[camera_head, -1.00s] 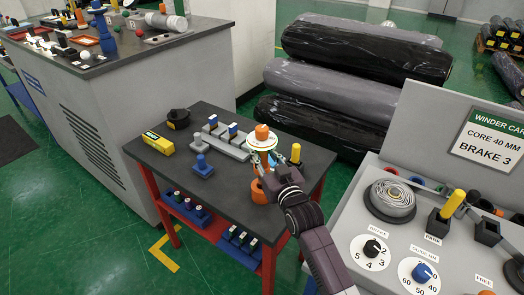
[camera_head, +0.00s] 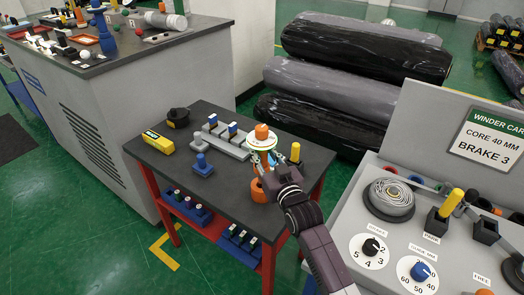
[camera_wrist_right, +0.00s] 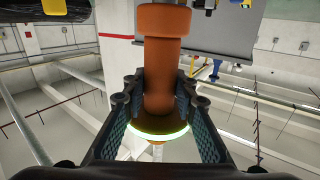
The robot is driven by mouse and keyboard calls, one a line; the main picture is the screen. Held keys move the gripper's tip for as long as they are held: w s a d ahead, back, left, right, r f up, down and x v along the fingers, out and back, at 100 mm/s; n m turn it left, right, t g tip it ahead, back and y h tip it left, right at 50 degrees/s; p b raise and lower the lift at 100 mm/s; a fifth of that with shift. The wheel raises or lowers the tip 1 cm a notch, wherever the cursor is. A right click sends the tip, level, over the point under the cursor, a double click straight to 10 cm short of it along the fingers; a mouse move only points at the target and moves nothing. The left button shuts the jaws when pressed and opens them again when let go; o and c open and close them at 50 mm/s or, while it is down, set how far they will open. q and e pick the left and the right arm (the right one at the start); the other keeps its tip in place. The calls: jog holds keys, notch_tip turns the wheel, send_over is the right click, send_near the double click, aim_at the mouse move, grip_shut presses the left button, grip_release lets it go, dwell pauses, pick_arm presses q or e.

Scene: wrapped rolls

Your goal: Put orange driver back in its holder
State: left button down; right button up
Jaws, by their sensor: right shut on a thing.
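My right gripper (camera_head: 268,164) is over the right part of the small dark-topped table, shut on an orange handle (camera_head: 258,190). In the right wrist view the orange driver's handle (camera_wrist_right: 165,60), with a wider end at the top of the picture, lies between the two fingers (camera_wrist_right: 160,105). A pale disc with a green rim (camera_wrist_right: 158,130) is behind it. In the head view this disc, topped by an orange cap (camera_head: 262,131), shows above the fingers; how they join is unclear. A dark square holder (camera_head: 487,231) on the console looks empty. My left gripper is not in view.
A yellow handle (camera_head: 295,152) stands close behind my right gripper. A grey rack with blue blocks (camera_head: 226,141), a blue piece (camera_head: 201,165) and a yellow box (camera_head: 158,143) are on the table's left.

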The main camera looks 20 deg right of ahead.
aim_at(264, 165)
dwell(0.4)
jog(key=shift+f+b, duration=0.35)
jog(key=shift+b, duration=0.05)
jog(key=shift+f+b, duration=0.45)
jog(key=shift+f, duration=0.65)
jog(key=shift+f+b, duration=0.7)
dwell(0.3)
jog(key=shift+f+b, duration=0.45)
jog(key=shift+f, duration=0.4)
